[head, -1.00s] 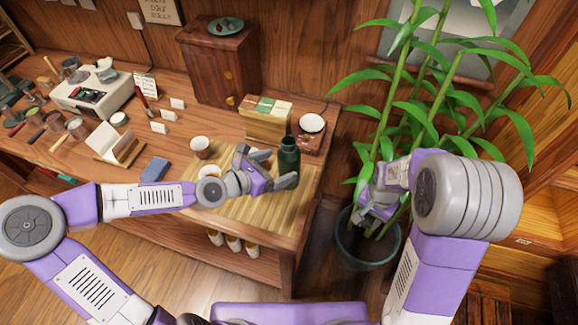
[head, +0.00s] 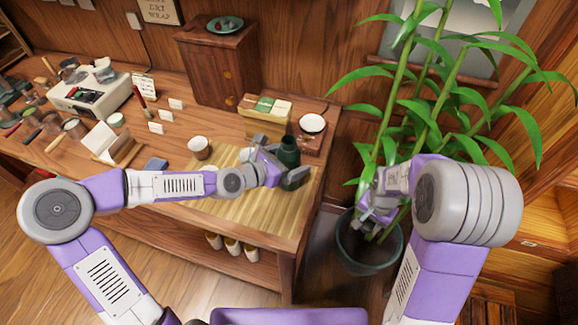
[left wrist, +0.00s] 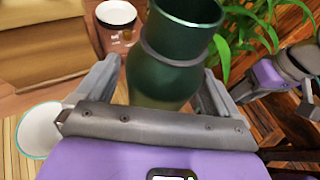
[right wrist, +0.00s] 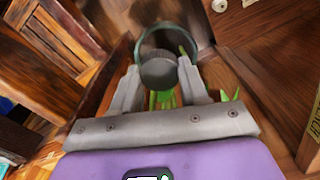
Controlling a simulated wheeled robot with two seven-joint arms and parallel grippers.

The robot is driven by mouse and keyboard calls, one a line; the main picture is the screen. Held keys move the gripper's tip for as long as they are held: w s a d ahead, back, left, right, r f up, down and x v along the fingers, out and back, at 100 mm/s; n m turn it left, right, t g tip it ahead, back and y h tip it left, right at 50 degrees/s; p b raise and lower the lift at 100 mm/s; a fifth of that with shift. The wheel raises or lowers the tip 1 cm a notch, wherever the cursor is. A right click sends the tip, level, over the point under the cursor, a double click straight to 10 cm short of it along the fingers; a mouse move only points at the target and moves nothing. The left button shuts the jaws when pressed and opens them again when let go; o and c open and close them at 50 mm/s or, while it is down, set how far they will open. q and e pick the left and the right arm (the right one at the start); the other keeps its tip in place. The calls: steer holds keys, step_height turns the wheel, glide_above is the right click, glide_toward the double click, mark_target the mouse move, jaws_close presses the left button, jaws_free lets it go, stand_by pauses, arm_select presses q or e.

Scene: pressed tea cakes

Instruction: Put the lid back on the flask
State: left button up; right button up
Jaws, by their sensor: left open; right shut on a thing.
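The dark green flask (head: 289,152) stands upright near the right end of the table, on the bamboo mat (head: 250,212). It has no lid on its mouth. My left gripper (head: 283,162) is open, with its fingers either side of the flask body. In the left wrist view the flask (left wrist: 172,65) stands between the spread fingers; contact cannot be told. My right gripper (head: 375,214) is off the table, above the plant pot. In the right wrist view it is shut on the round dark grey lid (right wrist: 158,68).
A potted plant (head: 368,248) with tall leaves stands right of the table, around my right gripper. A box (head: 265,122) and a white-topped canister (head: 312,124) stand behind the flask. A cup (head: 199,147) stands left of it.

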arm_select(q)
steer(key=c, duration=1.3)
steer(key=shift+c, duration=0.2)
steer(key=shift+r, duration=0.1)
